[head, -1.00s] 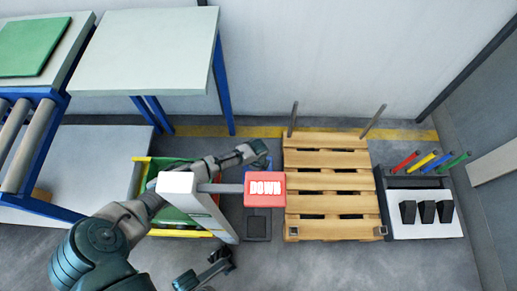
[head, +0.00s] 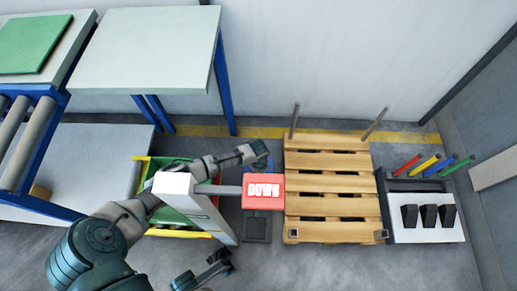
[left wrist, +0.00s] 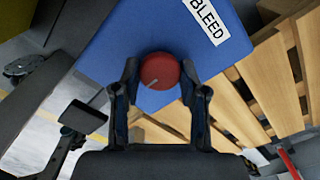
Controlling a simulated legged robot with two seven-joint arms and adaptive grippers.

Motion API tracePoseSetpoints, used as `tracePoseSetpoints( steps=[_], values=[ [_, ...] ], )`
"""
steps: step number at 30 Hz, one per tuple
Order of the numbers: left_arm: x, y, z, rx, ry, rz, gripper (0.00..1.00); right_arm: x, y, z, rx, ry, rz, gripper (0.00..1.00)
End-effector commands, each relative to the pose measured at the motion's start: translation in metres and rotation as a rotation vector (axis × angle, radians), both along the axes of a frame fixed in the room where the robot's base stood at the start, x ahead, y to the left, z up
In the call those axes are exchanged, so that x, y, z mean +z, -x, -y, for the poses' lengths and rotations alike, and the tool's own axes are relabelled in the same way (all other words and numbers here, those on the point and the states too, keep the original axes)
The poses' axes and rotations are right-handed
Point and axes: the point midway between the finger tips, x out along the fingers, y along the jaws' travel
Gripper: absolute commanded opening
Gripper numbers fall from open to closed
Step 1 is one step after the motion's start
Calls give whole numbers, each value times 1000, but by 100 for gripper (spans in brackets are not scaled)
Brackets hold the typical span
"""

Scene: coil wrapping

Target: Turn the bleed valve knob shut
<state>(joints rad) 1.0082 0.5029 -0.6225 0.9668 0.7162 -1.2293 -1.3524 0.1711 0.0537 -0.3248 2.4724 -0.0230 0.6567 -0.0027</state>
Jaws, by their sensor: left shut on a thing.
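The bleed valve is a blue box with a white BLEED label (left wrist: 208,20) in the left wrist view. Its round red knob (left wrist: 160,70) carries a pale line at its lower edge. My left gripper (left wrist: 162,82) has a finger on each side of the knob and is shut on it. In the head view only a bit of the blue box (head: 259,165) shows at the end of my left arm, and the knob is hidden. A dark gripper, seemingly my right one (head: 218,262), is low in the head view; its opening is unclear.
A red DOWN sign (head: 264,191) on a white post (head: 175,184) stands in front of the box. A wooden pallet (head: 330,215) with two upright posts lies to the right. Beyond it is a rack with coloured handles (head: 430,165). A pale table (head: 150,50) stands behind left.

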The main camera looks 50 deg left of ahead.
Motion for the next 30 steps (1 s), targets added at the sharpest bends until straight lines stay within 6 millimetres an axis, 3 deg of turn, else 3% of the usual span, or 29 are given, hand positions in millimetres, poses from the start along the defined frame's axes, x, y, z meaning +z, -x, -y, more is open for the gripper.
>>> tracePoseSetpoints(
  steps=[6, 7, 9, 21, 26, 30],
  values=[
    [0, 0, -4, 1, -7, 3, 8, 0, 0, 0, 2, 5, 1, 100],
    [0, 0, -4, 1, -7, 3, 50, 0, 0, 0, 2, 5, 1, 100],
    [0, -1, -3, 1, -6, 3, 68, -1, 0, 0, 2, 6, 1, 100],
    [7, -1, -1, 2, -2, 4, 68, 2, 4, 0, 0, -2, 6, 100],
    [32, -1, -2, -1, -3, 6, 68, 2, 4, 1, -1, 0, 5, 100],
    [66, -1, -3, -2, -3, 6, 68, 2, 4, 1, 0, 1, 4, 100]
  ],
)
